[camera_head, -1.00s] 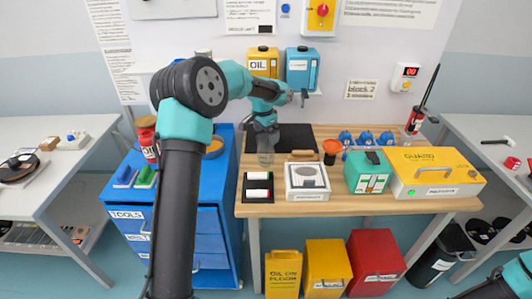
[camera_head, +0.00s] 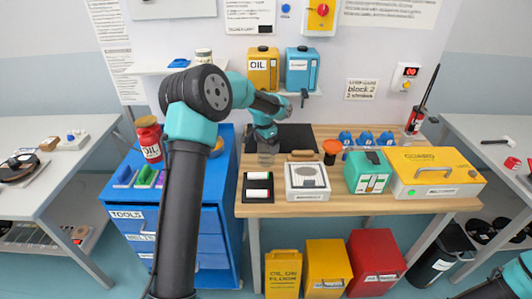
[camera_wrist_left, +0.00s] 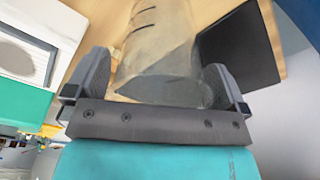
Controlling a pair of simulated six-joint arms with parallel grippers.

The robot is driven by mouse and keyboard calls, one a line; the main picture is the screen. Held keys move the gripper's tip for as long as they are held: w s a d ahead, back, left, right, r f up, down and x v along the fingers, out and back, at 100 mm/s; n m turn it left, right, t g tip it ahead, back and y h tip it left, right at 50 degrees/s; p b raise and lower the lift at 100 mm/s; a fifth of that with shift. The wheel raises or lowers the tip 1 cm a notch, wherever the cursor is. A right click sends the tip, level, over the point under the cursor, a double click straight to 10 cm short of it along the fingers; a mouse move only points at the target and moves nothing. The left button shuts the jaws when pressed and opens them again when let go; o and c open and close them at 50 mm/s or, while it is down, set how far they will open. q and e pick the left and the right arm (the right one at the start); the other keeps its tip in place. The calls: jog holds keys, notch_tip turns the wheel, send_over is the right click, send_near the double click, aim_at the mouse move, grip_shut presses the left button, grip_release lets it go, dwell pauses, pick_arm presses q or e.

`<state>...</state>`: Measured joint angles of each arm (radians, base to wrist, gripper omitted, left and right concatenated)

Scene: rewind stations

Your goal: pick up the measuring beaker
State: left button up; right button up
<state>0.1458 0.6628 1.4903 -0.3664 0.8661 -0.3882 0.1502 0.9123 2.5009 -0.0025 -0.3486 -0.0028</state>
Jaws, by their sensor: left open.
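The measuring beaker (camera_wrist_left: 160,45) is a clear, see-through cylinder with dark graduation marks. In the left wrist view it lies between the two dark fingers of my left gripper (camera_wrist_left: 157,88), which is open around it. In the head view the beaker (camera_head: 267,158) is a faint clear shape on the wooden bench, just below my left gripper (camera_head: 266,141). I cannot tell whether either finger touches it. My right gripper is out of view; only part of my right arm shows at the bottom right corner.
The wooden bench (camera_head: 330,207) holds a black tray with white rolls (camera_head: 258,185), a white device (camera_head: 307,180), a green box (camera_head: 368,172) and a yellow GUARD case (camera_head: 437,170). A dark mat (camera_head: 297,137) lies behind the beaker. A blue tool cabinet (camera_head: 215,225) stands left.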

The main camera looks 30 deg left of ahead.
pick_arm(q)
jog(key=shift+c, duration=0.3)
jog(key=c, duration=0.8)
jog(key=shift+o, duration=0.2)
jog(key=shift+r, duration=0.1)
jog(key=s+d+r, duration=0.7)
jog(key=s, duration=0.5)
jog(key=shift+r, duration=0.4)
jog(key=shift+d, duration=0.2)
jog(key=d+r+n, duration=0.5)
jog(key=d+r, duration=0.2)
jog(key=d, duration=0.6)
jog(key=shift+d+r+y, duration=0.15)
jog(key=shift+d+y, duration=0.15)
jog(key=shift+d, duration=0.05)
jog(key=shift+w, duration=0.1)
